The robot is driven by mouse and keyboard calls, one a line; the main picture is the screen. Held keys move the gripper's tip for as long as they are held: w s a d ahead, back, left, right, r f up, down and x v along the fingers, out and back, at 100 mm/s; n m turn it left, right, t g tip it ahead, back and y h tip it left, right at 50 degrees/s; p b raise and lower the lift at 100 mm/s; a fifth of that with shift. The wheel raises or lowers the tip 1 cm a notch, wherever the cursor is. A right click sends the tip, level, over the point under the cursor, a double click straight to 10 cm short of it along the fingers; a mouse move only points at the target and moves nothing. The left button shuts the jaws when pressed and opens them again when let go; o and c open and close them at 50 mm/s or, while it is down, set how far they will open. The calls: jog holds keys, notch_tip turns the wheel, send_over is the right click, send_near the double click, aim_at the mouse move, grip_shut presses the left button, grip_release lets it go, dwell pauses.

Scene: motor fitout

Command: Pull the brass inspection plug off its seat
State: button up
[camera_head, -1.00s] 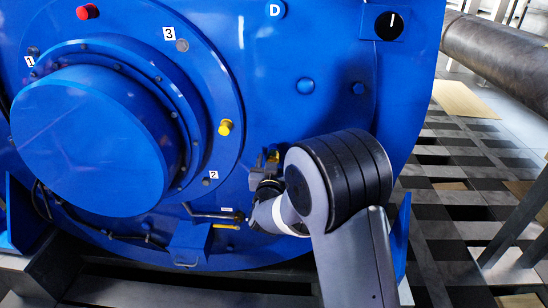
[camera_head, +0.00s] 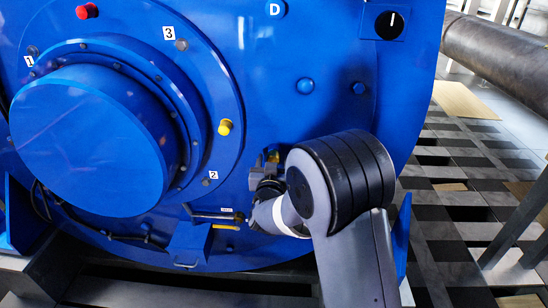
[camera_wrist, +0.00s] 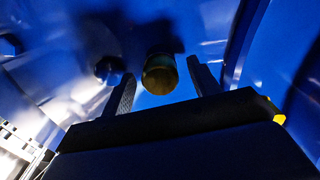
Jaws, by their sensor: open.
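The brass plug (camera_wrist: 160,74) shows in the wrist view as a round, dull gold end in front of the blue motor face. My gripper (camera_wrist: 161,82) is open, with one finger on each side of the plug and a gap on both sides. I cannot tell how deep the plug sits between the fingers. In the head view my gripper (camera_head: 265,163) is at the lower right of the motor face, partly hidden by my wrist. A small brass-yellow bit (camera_head: 274,154) shows beside the fingers there; most of it is covered.
The blue motor (camera_head: 270,60) fills the left and middle. Its round hub cover (camera_head: 90,140) juts out. A yellow plug (camera_head: 225,127), a red plug (camera_head: 87,12) and a black knob (camera_head: 389,25) stand on its face. A bar handle (camera_head: 215,215) lies just left of my wrist.

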jog(key=shift+c, duration=0.5)
grip_shut()
jog(key=s+b, duration=0.1)
jog(key=s, duration=0.5)
dwell(1.4)
jog(key=shift+a, duration=0.1)
jog(key=s, duration=2.2)
jog(key=shift+a, duration=0.4)
